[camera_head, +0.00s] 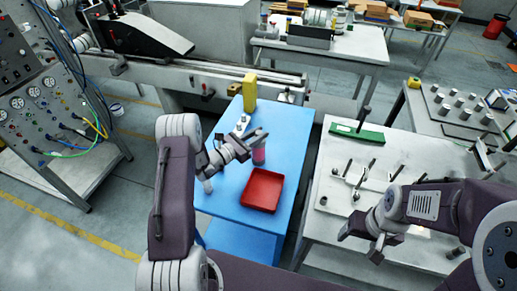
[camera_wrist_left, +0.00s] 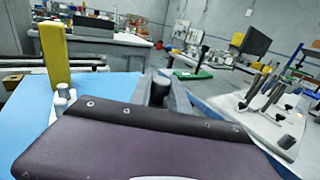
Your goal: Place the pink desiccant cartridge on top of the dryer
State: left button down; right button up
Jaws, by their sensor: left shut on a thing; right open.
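The pink desiccant cartridge (camera_head: 259,155) stands out below my left gripper (camera_head: 257,140) over the blue table, with a dark upper end. My left gripper is shut on it near its top. In the left wrist view the dark end of the cartridge (camera_wrist_left: 160,88) shows between the fingers (camera_wrist_left: 162,92); the pink part is hidden there. I cannot tell whether its base touches the table. My right gripper (camera_head: 360,247) is open and empty by the white table's front left. I cannot tell which thing is the dryer.
A red tray (camera_head: 262,190) lies on the blue table (camera_head: 225,205), just in front of the cartridge. A yellow block (camera_head: 250,92) stands at its back, also in the left wrist view (camera_wrist_left: 54,55). The white table (camera_head: 325,225) at right holds several posts and a green piece (camera_head: 357,133).

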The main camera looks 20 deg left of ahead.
pick_arm(q)
jog(key=shift+r, duration=0.1)
jog(key=shift+r, duration=0.3)
jog(key=r, duration=0.2)
jog(key=d+r+b, duration=0.1)
jog(key=r, duration=0.1)
jog(key=shift+s, duration=0.3)
jog(key=s+d+r+b, duration=0.1)
jog(key=s+d+r, duration=0.5)
jog(key=d, duration=0.2)
jog(key=shift+d+r, duration=0.15)
jog(key=shift+d, duration=0.1)
